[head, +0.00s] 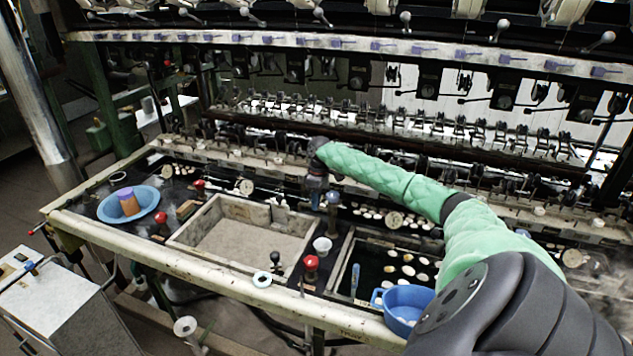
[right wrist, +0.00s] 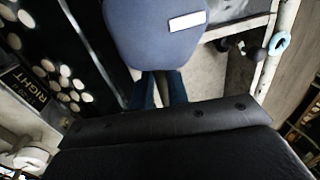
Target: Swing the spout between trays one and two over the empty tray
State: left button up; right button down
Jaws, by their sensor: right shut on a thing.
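The empty tray (head: 240,243) is a pale rectangular basin left of centre in the head view. Its bare floor also shows in the right wrist view (right wrist: 205,80). To its right is a dark tray (head: 372,254) with white cocoons floating in it. My right gripper (head: 316,204) points down near the divider between these two trays, at their back. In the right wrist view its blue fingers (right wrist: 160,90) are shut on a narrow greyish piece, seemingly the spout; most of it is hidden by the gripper. My left gripper is not in view.
A blue bowl (head: 403,303) stands on the front edge by the cocoon tray. A red-topped knob (head: 311,263) and a white cup (head: 322,246) stand between the trays. A blue basin (head: 128,204) is at the left. Reeling machinery fills the back.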

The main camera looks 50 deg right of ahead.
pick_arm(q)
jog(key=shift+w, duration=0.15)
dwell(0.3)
pick_arm(e)
jog(key=c, duration=1.4)
grip_release()
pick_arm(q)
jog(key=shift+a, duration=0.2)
pick_arm(e)
jog(key=shift+o, duration=0.2)
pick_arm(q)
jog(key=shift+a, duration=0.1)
pick_arm(e)
jog(key=shift+r+b, duration=0.3)
pick_arm(q)
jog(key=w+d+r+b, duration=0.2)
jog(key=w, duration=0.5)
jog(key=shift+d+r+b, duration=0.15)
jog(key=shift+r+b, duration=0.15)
jog(key=shift+b, duration=0.1)
pick_arm(e)
notch_tip(320, 180, up, 7)
jog(key=d, duration=0.1)
jog(key=shift+w+d, duration=0.15)
jog(key=shift+w, duration=0.1)
